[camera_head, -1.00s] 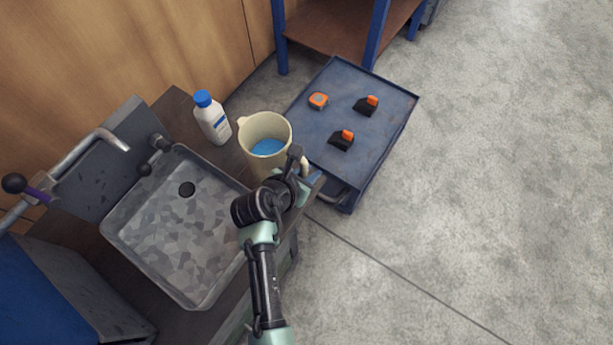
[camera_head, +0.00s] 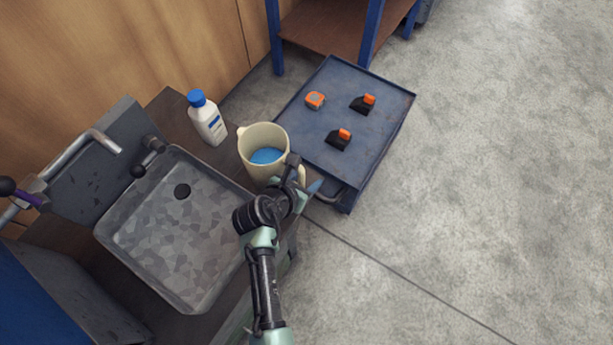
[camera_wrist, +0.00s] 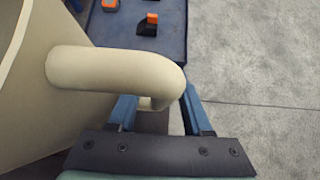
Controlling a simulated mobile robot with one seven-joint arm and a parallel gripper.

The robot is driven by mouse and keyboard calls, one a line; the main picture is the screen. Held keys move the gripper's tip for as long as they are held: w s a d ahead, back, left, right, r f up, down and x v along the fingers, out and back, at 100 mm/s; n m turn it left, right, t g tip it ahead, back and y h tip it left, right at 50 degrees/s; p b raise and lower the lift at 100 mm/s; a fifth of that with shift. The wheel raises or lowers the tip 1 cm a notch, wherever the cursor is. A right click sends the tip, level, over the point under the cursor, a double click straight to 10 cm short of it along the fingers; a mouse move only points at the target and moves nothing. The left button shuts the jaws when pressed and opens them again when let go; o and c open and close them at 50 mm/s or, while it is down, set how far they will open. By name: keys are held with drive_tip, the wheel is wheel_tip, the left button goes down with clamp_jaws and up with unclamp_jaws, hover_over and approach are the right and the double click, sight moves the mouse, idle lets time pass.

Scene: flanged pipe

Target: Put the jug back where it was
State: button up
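The jug (camera_head: 262,141) is cream-coloured, upright and holds blue liquid. It is at the far right end of the wooden counter, right of the white bottle. Whether its base touches the counter is hidden. In the wrist view its body is at the left edge, and its thick handle (camera_wrist: 112,70) reaches right and bends down between the blue fingers. My gripper (camera_wrist: 160,112) is around the handle and appears shut on it; the contact is partly hidden by the handle's bend. In the head view my gripper (camera_head: 298,172) is at the jug's right side.
A white bottle with a blue cap (camera_head: 207,119) stands left of the jug. The grey sink (camera_head: 175,230) with its tap is in front. A low blue cart (camera_head: 385,125) to the right carries an orange tape measure (camera_head: 315,100) and two black-and-orange items. Bare floor lies right.

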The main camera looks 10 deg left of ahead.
drive_tip(key=shift+r, duration=0.25)
drive_tip(key=p+v, duration=0.3)
drive_tip(key=v, duration=0.9)
drive_tip(key=w+a+r+m+t+y, duration=0.25)
drive_tip(key=w+r+m, duration=0.55)
drive_tip(key=r, duration=0.5)
drive_tip(key=w+d+r+m+t, duration=0.1)
drive_tip(key=w+r+m+t, duration=0.15)
drive_tip(key=r, duration=0.55)
drive_tip(key=w+d+r+m+t, duration=0.2)
drive_tip(key=r+m, duration=0.2)
drive_tip(key=r, duration=0.4)
drive_tip(key=w+d+r+m+t, duration=0.1)
drive_tip(key=w+r+m+t, duration=0.2)
drive_tip(key=r, duration=0.5)
drive_tip(key=s+d+r+m+t, duration=0.3)
drive_tip(key=s+r+m, duration=0.1)
drive_tip(key=r, duration=0.6)
drive_tip(key=s+d+r+m+t, duration=0.3)
drive_tip(key=s+r+m, duration=0.2)
drive_tip(key=r, duration=0.5)
drive_tip(key=s+d+r+m+t, duration=0.2)
drive_tip(key=s+r+m, duration=0.2)
drive_tip(key=r, duration=0.6)
drive_tip(key=shift+s+d+m+t, duration=0.35)
drive_tip(key=shift+d+m+t, duration=0.05)
drive_tip(key=shift+m, duration=0.35)
